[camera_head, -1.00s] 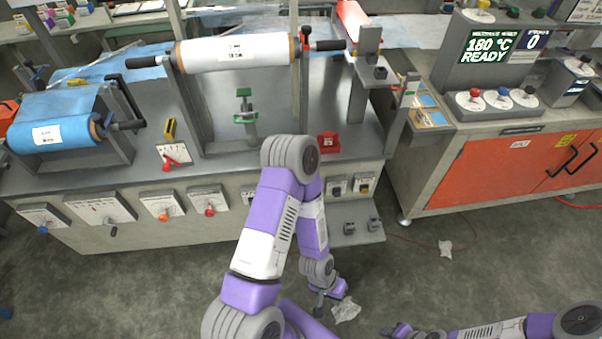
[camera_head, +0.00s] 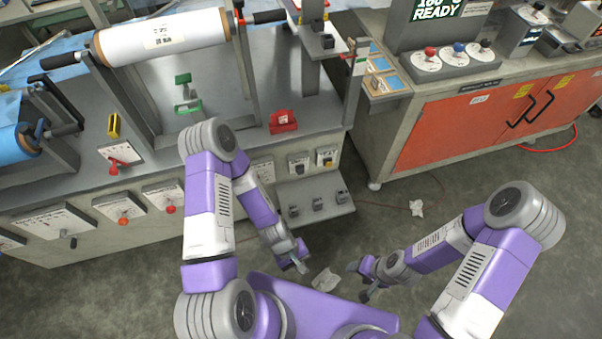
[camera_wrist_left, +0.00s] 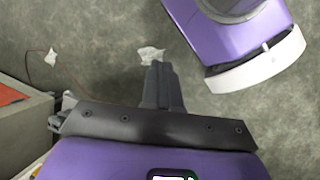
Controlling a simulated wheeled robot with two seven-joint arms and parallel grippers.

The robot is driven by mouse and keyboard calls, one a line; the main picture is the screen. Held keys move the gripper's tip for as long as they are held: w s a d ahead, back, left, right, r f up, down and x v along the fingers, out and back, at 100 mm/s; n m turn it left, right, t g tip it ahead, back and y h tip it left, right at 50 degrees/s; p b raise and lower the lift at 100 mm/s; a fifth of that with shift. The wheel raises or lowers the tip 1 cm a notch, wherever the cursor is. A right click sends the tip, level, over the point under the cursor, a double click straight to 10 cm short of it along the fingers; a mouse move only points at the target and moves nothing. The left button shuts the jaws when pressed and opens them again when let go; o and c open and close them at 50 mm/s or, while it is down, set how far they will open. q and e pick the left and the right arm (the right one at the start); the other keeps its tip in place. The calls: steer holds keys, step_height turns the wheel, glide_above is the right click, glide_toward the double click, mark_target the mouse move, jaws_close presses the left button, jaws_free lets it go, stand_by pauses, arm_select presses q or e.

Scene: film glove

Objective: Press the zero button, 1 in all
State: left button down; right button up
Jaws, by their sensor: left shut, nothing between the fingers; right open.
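No control has a readable zero label, so I cannot tell which is the zero button. Candidates in the head view are the red, blue and dark-knobbed dials (camera_head: 453,56) on the grey console, and small labelled switch boxes (camera_head: 299,163) on the bench front. My left gripper (camera_head: 298,262) is low over the floor in front of the bench, shut and empty; its closed fingers also show in the left wrist view (camera_wrist_left: 157,78). My right gripper (camera_head: 362,281) is open and empty, low over the floor to the right of the left one. Neither touches a control.
The bench carries a white film roll (camera_head: 163,37), a blue roll (camera_head: 12,143) and a red block (camera_head: 283,121). A small shelf (camera_head: 315,205) with several pedals juts out near my left arm. An orange cabinet (camera_head: 470,125) stands right. Crumpled paper (camera_head: 325,279) lies on open floor.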

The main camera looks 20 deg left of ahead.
arm_select(q)
steer(key=d+f+n+g+h, duration=0.1)
steer(key=d+n+h, duration=0.5)
steer(key=d+n, duration=0.5)
steer(key=w+n+t+h+b, duration=0.1)
steer(key=w+n+t+h, duration=0.3)
steer(key=w+n+t, duration=0.85)
steer(key=w+a+f+n+t+y, duration=0.2)
steer(key=w+a+n+y, duration=0.4)
steer(key=n, duration=0.7)
steer(key=w+a+f+n+t+y, duration=0.3)
steer(key=w+a+n+y, duration=0.3)
steer(key=a+n, duration=0.4)
steer(key=w+f+n, duration=0.1)
steer(key=n, duration=0.2)
steer(key=shift+w+f+b, duration=0.25)
steer(key=shift+f+b, duration=0.05)
steer(key=shift+b, duration=0.05)
steer(key=shift+n, duration=0.25)
